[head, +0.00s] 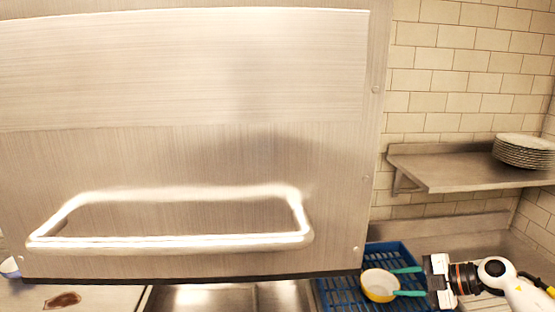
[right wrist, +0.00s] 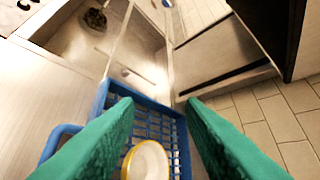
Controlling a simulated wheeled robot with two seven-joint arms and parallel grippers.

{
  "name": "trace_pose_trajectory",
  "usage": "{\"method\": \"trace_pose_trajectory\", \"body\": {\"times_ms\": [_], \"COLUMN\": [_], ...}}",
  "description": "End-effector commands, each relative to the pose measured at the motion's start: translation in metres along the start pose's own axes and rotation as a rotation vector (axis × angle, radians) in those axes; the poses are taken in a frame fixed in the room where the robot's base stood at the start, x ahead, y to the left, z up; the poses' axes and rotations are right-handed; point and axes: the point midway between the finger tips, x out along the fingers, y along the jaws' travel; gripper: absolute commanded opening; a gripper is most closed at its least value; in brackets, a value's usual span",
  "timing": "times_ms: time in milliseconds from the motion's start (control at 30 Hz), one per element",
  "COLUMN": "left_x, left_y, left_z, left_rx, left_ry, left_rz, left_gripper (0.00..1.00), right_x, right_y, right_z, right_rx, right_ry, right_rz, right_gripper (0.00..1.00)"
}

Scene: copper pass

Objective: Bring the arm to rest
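My right gripper (head: 405,281) is at the lower right of the head view, over the blue rack. Its two green fingers are spread apart, and in the right wrist view (right wrist: 160,130) nothing is clamped between them. A small bowl (head: 377,287), yellow outside and pale inside, is in the rack by the fingertips. In the right wrist view the bowl (right wrist: 147,162) shows below, between the fingers, partly cut off by the frame edge. I cannot tell whether a finger touches it. My left gripper is not in view.
A large steel hood with a bar handle (head: 170,242) fills the left of the head view. The blue rack (head: 392,249) stands beside its lower right corner. A wall shelf (head: 440,172) carries stacked plates (head: 524,152). A steel basin (right wrist: 85,35) has a brown patch in it.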

Motion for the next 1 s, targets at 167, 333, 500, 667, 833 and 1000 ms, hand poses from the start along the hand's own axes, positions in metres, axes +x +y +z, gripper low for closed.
{"method": "trace_pose_trajectory", "body": {"times_ms": [167,333,500,667,833,1000], "left_x": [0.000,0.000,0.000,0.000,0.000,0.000], "left_y": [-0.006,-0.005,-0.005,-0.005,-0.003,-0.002], "left_z": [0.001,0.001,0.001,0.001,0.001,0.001], "left_rx": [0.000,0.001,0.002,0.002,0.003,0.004], "left_ry": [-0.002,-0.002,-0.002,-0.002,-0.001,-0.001], "left_rz": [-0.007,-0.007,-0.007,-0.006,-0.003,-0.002], "left_gripper": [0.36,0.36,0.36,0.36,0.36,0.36], "right_x": [0.066,0.074,0.060,0.041,0.022,0.006], "right_y": [-0.008,-0.002,0.045,0.130,0.216,0.273], "right_z": [0.069,0.092,0.086,0.083,0.102,0.131], "right_rx": [0.074,0.306,0.640,0.982,1.247,1.399], "right_ry": [-0.106,-0.017,0.220,0.515,0.761,0.899], "right_rz": [-0.404,-0.729,-0.895,-0.856,-0.675,-0.491], "right_gripper": [0.36,0.36,0.36,0.36,0.36,0.36]}}
